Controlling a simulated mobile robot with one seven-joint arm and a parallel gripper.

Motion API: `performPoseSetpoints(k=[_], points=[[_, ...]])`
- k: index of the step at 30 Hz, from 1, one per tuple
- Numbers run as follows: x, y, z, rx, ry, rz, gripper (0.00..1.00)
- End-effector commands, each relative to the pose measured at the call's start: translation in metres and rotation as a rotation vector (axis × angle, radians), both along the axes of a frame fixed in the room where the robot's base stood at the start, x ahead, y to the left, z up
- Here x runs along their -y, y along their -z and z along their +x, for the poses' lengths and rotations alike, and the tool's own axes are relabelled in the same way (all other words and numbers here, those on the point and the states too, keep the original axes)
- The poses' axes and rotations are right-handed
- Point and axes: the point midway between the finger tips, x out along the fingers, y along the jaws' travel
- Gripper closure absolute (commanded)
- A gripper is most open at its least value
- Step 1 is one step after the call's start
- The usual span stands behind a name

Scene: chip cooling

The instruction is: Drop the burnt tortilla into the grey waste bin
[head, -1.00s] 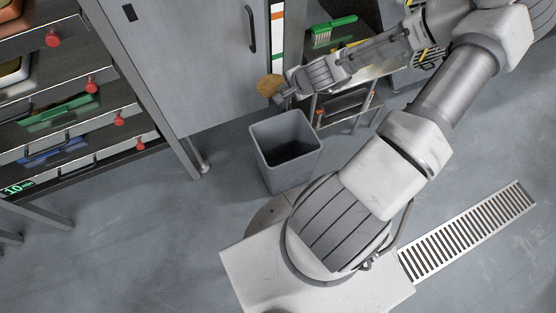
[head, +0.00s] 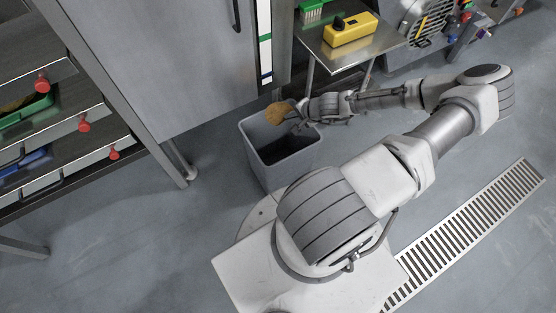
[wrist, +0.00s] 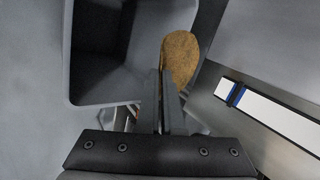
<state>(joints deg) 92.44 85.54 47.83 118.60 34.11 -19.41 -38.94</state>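The burnt tortilla (head: 279,112) is a brown, roundish flat piece. It also shows in the wrist view (wrist: 180,58), at the tips of my gripper's fingers. My gripper (head: 297,112) is shut on the tortilla's edge; in the wrist view its two fingers (wrist: 164,80) lie close together. The grey waste bin (head: 250,143) stands on the floor with its open mouth up. In the head view the tortilla overlaps the bin's far rim. In the wrist view the dark bin opening (wrist: 105,45) lies to the left of the tortilla. No contents show in the bin.
A grey cabinet (head: 165,70) stands behind the bin. A steel table (head: 375,50) with a yellow device (head: 350,29) and a green brush (head: 313,10) is at the back. Shelves with red knobs (head: 83,127) are at left. A floor drain (head: 470,230) lies at right.

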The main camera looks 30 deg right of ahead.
Motion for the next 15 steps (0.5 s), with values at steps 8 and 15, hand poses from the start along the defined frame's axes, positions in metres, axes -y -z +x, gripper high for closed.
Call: performPoseSetpoints(k=[8, 15], points=[[0.0, 0.019, 0.0, 0.0, 0.001, -0.001, 1.0], [0.0, 0.019, 0.0, 0.0, 0.001, -0.001, 1.0]])
